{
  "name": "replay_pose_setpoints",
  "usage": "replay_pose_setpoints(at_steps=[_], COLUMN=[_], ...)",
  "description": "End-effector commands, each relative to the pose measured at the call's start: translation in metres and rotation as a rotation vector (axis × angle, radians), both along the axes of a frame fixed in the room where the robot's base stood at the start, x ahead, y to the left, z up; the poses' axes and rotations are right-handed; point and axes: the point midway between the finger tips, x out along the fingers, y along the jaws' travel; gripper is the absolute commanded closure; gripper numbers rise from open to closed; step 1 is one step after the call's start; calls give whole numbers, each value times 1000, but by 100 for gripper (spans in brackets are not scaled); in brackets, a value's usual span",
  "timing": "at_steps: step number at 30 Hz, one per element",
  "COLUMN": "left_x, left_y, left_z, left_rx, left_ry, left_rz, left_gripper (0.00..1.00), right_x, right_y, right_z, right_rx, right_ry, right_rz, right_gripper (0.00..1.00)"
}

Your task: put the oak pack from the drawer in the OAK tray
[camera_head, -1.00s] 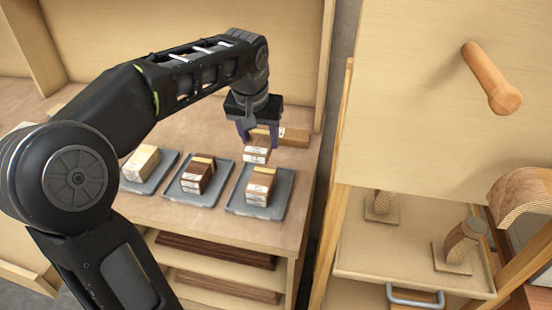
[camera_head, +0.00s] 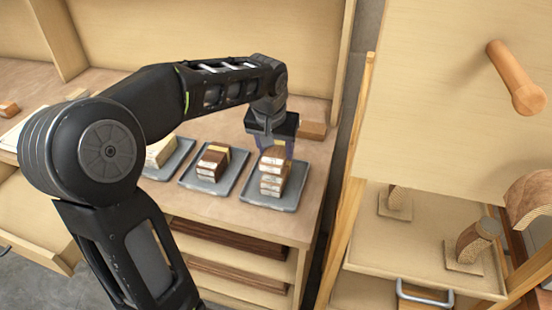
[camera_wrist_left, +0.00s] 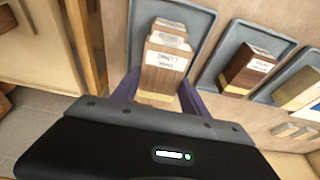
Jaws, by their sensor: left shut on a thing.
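My left gripper (camera_head: 274,150) is shut on a small brown wood pack with a white label (camera_head: 272,160), which I take to be the oak pack. It holds the pack over the rightmost grey tray (camera_head: 291,200). A similar labelled pack (camera_head: 270,186) is in that tray, directly under the held one; I cannot tell whether they touch. In the left wrist view the held pack (camera_wrist_left: 165,68) sits between the fingers (camera_wrist_left: 158,90), with the tray (camera_wrist_left: 200,22) behind it. Its label is too blurred to read surely. My right gripper is out of view.
A middle grey tray (camera_head: 216,187) holds a dark brown pack (camera_head: 213,162); a left tray (camera_head: 175,168) holds a pale pack (camera_head: 160,152). A wood block (camera_head: 312,130) lies behind the right tray. An open drawer (camera_head: 40,225) is at left; a wooden rack with bent pieces stands right.

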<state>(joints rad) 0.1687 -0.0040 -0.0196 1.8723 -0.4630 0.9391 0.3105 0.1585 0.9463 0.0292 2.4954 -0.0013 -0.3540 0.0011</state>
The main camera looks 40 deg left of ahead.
Motion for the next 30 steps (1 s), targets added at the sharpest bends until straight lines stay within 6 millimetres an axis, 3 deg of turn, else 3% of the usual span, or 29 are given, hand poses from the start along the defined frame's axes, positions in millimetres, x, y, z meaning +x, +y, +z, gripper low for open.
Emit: replay_pose_setpoints(at_steps=[5,12,24,25,30], left_x=[-1,-1,0,0,0], left_y=[0,-1,0,0,0], left_z=[-6,-36,-42,-41,-40], left_rx=[-1,-2,-1,-1,-1], left_ry=[3,3,0,0,0], left_rz=[0,0,0,0,0], left_gripper=[91,91,91,46,32], right_x=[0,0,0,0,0], right_y=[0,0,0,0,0], right_z=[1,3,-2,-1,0], right_rx=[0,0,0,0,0], right_ry=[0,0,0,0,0], right_rz=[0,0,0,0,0], right_gripper=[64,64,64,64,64])
